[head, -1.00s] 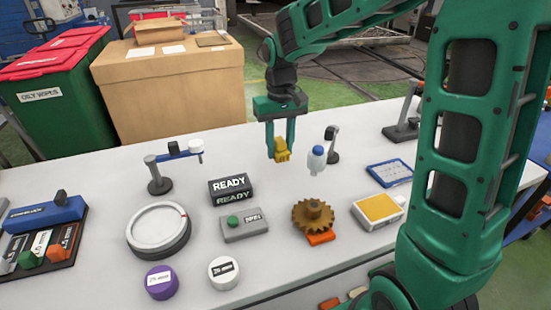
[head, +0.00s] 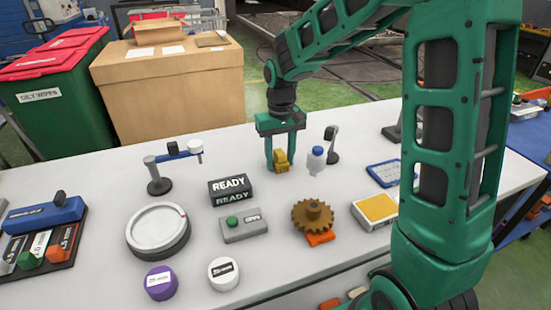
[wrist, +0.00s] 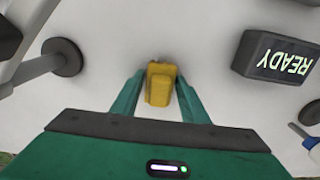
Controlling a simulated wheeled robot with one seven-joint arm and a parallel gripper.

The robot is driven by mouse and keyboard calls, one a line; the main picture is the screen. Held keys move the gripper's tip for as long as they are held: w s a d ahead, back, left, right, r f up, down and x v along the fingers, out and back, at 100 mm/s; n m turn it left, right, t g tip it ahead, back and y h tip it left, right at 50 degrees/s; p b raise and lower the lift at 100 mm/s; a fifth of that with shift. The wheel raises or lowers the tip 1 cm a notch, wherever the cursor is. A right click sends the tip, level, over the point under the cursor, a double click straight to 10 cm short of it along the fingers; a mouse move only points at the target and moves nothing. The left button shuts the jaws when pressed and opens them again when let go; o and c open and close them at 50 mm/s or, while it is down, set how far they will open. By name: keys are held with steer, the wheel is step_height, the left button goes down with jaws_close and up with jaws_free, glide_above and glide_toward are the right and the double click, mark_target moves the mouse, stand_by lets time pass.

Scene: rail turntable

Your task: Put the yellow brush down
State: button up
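The yellow brush (head: 282,162) is between the two fingers of my gripper (head: 281,167), at the back middle of the white table. In the wrist view the brush (wrist: 160,84) sits between the fingertips (wrist: 160,78), with a finger close along each side. The gripper looks shut on it. The brush is at or just above the table top; whether it touches the surface I cannot tell. The far side of the brush is hidden.
A black READY sign (head: 230,190) is to the front left. A brown gear (head: 312,216) is in front. The table (head: 235,155) left of the brush is bare.

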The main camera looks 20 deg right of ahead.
mark_target(280, 153)
steer(key=shift+o, duration=0.5)
steer(key=shift+r, duration=0.1)
step_height(280, 153, up, 12)
steer(key=shift+s+r, duration=0.1)
stand_by(0.5)
